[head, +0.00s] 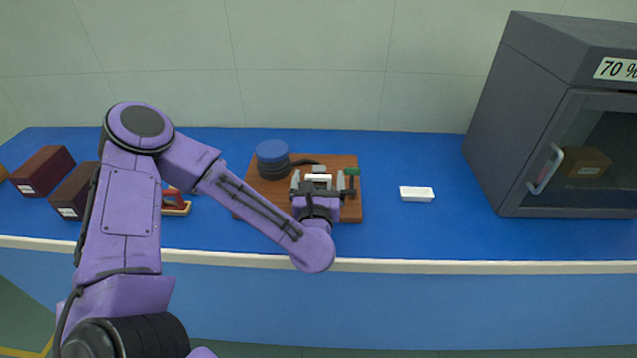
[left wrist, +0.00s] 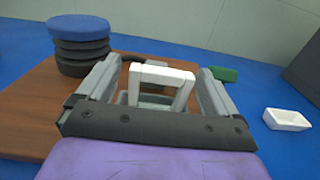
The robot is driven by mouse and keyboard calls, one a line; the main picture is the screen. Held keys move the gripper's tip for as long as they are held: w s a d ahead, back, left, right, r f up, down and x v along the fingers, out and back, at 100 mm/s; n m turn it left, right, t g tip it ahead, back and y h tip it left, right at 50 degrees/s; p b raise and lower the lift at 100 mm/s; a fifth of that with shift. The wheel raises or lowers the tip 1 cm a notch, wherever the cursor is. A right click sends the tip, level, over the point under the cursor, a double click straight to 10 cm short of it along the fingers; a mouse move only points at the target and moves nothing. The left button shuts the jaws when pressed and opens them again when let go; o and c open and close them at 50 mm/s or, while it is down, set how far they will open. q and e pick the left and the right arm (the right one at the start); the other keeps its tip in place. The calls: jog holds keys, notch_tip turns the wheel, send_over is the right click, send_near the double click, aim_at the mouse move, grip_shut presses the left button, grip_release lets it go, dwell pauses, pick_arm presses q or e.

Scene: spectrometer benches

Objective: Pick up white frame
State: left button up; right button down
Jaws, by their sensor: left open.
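The white frame (left wrist: 161,75) stands upright on the wooden board, its top bar and two side legs showing in the left wrist view. In the head view only its pale top bar (head: 318,177) shows. My left gripper (head: 318,185) is open, with one finger on each side of the frame. In the left wrist view the two fingers of this gripper (left wrist: 158,85) stand apart from the frame with gaps. The lower part of the frame is partly hidden by the gripper. My right gripper is in neither view.
A wooden board (head: 270,203) carries a blue-topped black cylinder (head: 272,158) and a green-handled part (head: 352,171). A small white tray (head: 416,194) lies to the right. A grey cabinet (head: 483,140) stands far right. Dark boxes (head: 42,172) sit at left. The blue bench between tray and cabinet is clear.

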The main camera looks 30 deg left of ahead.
pick_arm(q)
jog(key=shift+s, duration=0.1)
jog(key=c, duration=1.1)
jog(key=shift+r, duration=0.15)
jog(key=shift+c, duration=0.2)
